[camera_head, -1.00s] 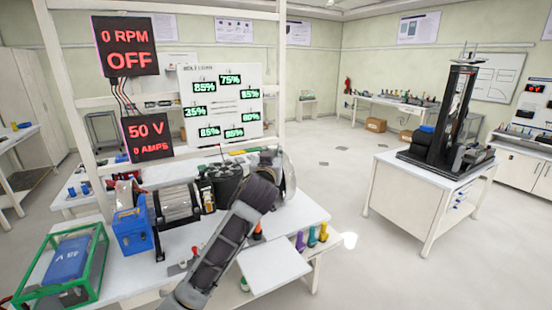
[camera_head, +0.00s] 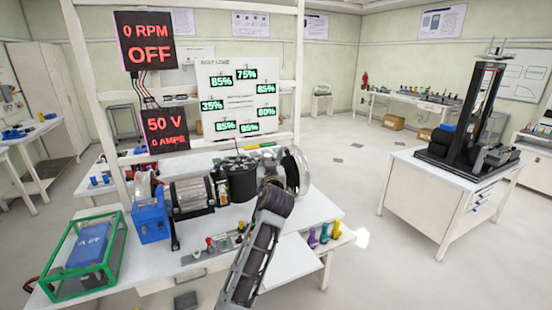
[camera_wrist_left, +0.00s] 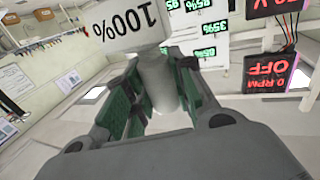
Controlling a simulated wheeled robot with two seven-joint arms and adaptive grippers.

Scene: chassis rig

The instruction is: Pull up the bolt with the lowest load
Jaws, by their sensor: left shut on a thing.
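The load board (camera_head: 237,98) stands behind the rig in the head view. Its lowest readable value is 35% (camera_head: 212,105), at its left side; the others read 75% to 85%. The rig (camera_head: 193,196) lies on the white bench, with a dark drum and a clear round disc (camera_head: 297,170) at its right end. My left arm reaches up to the disc end, and its wrist hides the gripper tips there. In the left wrist view my left gripper (camera_wrist_left: 160,68) is shut on a grey cylinder (camera_wrist_left: 158,88). A white plate reading 100% (camera_wrist_left: 124,22) shows upside down beyond it.
A blue box (camera_head: 150,222) and a green-framed battery case (camera_head: 85,255) are on the bench's left. A separate white cabinet (camera_head: 440,205) stands right, with open floor between.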

